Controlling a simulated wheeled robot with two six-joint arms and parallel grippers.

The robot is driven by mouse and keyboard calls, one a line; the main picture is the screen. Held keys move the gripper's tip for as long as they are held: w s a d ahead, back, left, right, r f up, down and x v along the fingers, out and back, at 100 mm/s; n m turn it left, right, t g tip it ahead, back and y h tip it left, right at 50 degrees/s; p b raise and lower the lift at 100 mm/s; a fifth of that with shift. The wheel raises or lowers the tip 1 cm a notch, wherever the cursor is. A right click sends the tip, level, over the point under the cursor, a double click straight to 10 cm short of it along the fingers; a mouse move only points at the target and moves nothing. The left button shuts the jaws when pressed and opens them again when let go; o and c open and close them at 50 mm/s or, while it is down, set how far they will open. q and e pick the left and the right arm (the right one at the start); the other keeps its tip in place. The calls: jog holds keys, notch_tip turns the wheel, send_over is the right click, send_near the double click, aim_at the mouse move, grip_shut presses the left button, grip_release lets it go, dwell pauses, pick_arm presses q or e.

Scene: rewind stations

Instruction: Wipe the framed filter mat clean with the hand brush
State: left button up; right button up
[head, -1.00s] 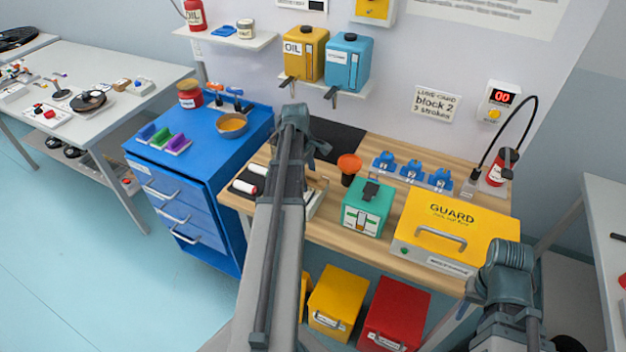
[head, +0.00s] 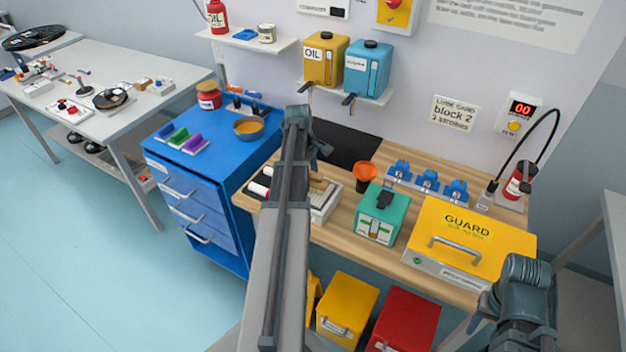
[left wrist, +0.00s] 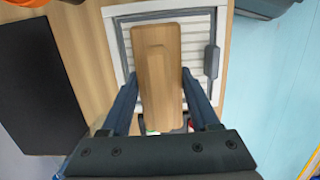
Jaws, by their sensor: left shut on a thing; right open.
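The framed filter mat (head: 328,206) lies on the wooden bench, partly hidden behind my left arm in the head view. In the left wrist view, the mat (left wrist: 199,30) shows pale slats in a grey and white frame. The hand brush (left wrist: 160,72) has a wooden back and handle. My left gripper (left wrist: 159,90) is shut on it, over the mat; I cannot tell whether it touches. In the head view the brush (head: 319,184) shows just right of my arm. My right arm's wrist is at lower right; its gripper fingers do not show.
A green box (head: 382,213), an orange funnel (head: 365,171) and a yellow guard (head: 470,235) stand right of the mat. White rollers (head: 258,188) lie left of it. A black pad (head: 345,145) is behind. A blue cabinet (head: 215,170) adjoins the bench.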

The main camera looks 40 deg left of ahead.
aim_at(320, 183)
pick_arm(q)
jog(key=shift+a, duration=0.2)
jog(key=shift+s+a, duration=0.25)
jog(key=shift+a, duration=0.5)
jog(key=shift+s+a, duration=0.2)
jog(key=shift+a, duration=0.55)
jog(key=shift+f, duration=0.15)
jog(key=shift+d, duration=0.6)
jog(key=shift+w+d, duration=0.25)
jog(key=shift+d, duration=0.35)
jog(key=shift+w+d, duration=0.25)
jog(key=shift+d, duration=0.3)
jog(key=shift+d, duration=0.1)
jog(key=shift+w+d, duration=0.2)
jog(key=shift+d, duration=0.55)
jog(key=shift+w+d, duration=0.15)
jog(key=shift+d, duration=0.6)
jog(key=shift+d, duration=0.1)
